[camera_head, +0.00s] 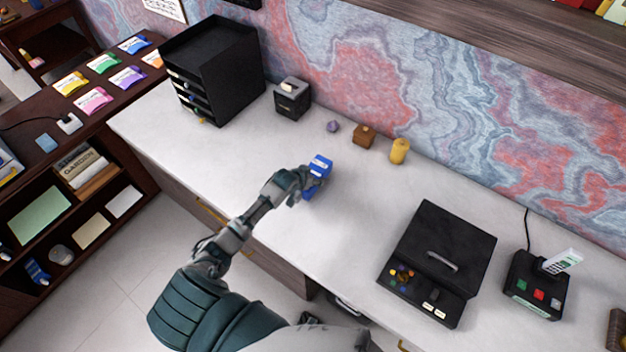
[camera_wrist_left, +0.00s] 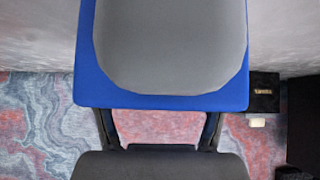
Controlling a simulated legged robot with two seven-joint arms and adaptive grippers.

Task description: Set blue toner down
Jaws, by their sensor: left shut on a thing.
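The blue toner (camera_head: 320,166) is a small blue block with a pale label, at the middle of the white desk in the head view. My left gripper (camera_head: 305,182) is shut on it from the left. In the left wrist view the blue toner (camera_wrist_left: 170,98) fills the upper middle, with a grey face and blue edges, between the two fingers of my left gripper (camera_wrist_left: 160,130). I cannot tell whether the toner touches the desktop. My right gripper is not in view.
Behind the toner stand a purple piece (camera_head: 333,127), a brown block (camera_head: 364,137) and a yellow cylinder (camera_head: 399,151). A black box (camera_head: 292,98) and black drawer rack (camera_head: 222,70) stand at back left. A black case (camera_head: 440,255) lies right. Desk between is clear.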

